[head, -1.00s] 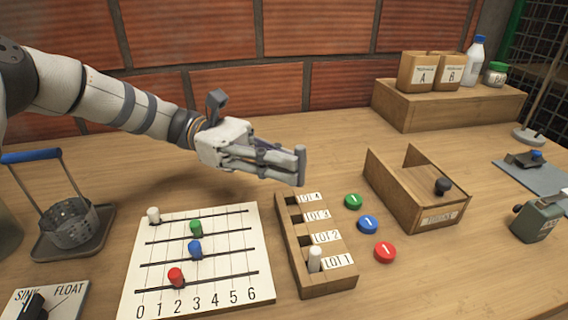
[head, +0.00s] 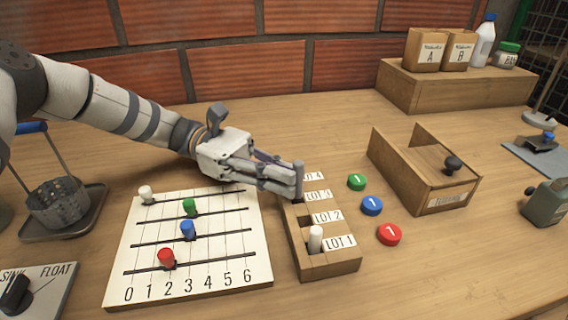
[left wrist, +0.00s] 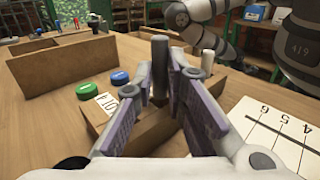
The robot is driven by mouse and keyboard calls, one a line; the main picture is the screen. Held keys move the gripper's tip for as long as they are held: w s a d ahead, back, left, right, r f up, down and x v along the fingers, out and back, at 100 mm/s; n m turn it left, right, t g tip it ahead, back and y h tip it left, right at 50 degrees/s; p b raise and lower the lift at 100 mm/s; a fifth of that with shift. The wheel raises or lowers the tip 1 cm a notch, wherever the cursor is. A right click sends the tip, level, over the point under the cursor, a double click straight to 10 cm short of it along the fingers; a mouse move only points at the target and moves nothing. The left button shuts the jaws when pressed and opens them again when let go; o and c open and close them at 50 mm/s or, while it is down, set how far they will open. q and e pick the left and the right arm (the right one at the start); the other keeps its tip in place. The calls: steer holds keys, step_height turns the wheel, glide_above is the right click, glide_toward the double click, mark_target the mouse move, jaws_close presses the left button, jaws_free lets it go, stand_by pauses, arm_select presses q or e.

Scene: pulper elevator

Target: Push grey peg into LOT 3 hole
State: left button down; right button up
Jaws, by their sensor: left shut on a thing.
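The grey peg (head: 299,178) is upright between the fingertips of my left gripper (head: 290,184). In the left wrist view the peg (left wrist: 160,68) stands between the two purple-lined fingers (left wrist: 165,90), which are shut on it. The peg is at the LOT 3 and LOT 4 end of the wooden lot block (head: 329,264). The gripper hides part of that end, so I cannot tell if the peg's lower end is in a hole. The LOT 3 label (head: 319,195) is partly visible. A white peg (head: 315,240) stands upright by LOT 1. My right gripper is not in view.
A numbered board (head: 237,270) with several coloured pegs lies left of the block. Green (head: 356,182), blue (head: 372,205) and red (head: 389,234) discs lie on its right. An open wooden box (head: 420,190) stands beyond them. A wire basket (head: 60,203) stands far left.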

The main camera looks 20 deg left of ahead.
arm_select(q)
steer(key=shift+f, duration=0.6)
steer(key=c, duration=1.5)
jaws_free()
steer(key=shift+f, duration=0.1)
steer(key=shift+c, duration=0.2)
step_height(320, 180, up, 10)
steer(key=shift+r, duration=0.2)
